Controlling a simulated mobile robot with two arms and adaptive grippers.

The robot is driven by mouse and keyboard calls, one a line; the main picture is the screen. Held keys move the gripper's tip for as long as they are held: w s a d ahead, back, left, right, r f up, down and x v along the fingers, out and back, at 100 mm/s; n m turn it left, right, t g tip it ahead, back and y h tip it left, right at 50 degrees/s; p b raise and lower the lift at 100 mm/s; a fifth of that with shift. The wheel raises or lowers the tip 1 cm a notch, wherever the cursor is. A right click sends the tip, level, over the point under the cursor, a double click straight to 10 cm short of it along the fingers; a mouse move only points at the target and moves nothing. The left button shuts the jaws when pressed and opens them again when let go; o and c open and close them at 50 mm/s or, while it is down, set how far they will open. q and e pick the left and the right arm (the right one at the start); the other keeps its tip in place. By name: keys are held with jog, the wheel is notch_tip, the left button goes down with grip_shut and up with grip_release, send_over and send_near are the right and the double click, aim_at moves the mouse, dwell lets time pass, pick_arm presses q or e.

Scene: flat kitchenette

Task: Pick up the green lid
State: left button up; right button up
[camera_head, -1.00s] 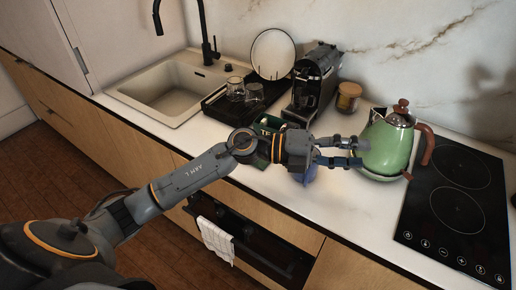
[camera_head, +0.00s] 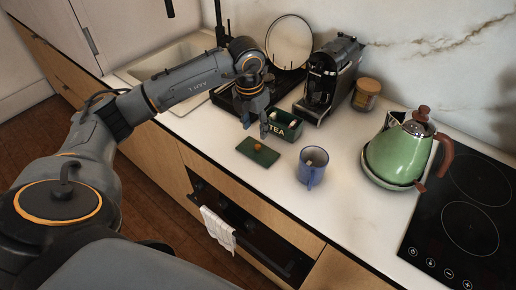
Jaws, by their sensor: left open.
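My left gripper (camera_head: 254,130) points down just above and behind the lid, beside the tea box. It is open, and nothing shows between its fingers. The green tea box (camera_head: 284,126) stands open right behind the lid, with packets inside. My right gripper is not in this view.
A blue mug (camera_head: 312,168) stands right of the lid. Farther right are a green kettle (camera_head: 398,150) and a black cooktop (camera_head: 462,220). A coffee machine (camera_head: 328,80) and a jar (camera_head: 366,95) stand behind. The counter's front edge is near the lid.

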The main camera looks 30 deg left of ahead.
aim_at(258, 146)
pick_arm(q)
jog(key=f, duration=0.3)
jog(key=shift+w, duration=0.25)
jog(key=shift+f+p, duration=0.25)
jog(key=shift+p, duration=0.25)
notch_tip(258, 146, down, 4)
jog(key=shift+w+f+p, duration=0.15)
jog(key=shift+p, duration=1)
jog(key=shift+w+d+f, duration=0.1)
jog(key=shift+f, duration=0.15)
grip_shut()
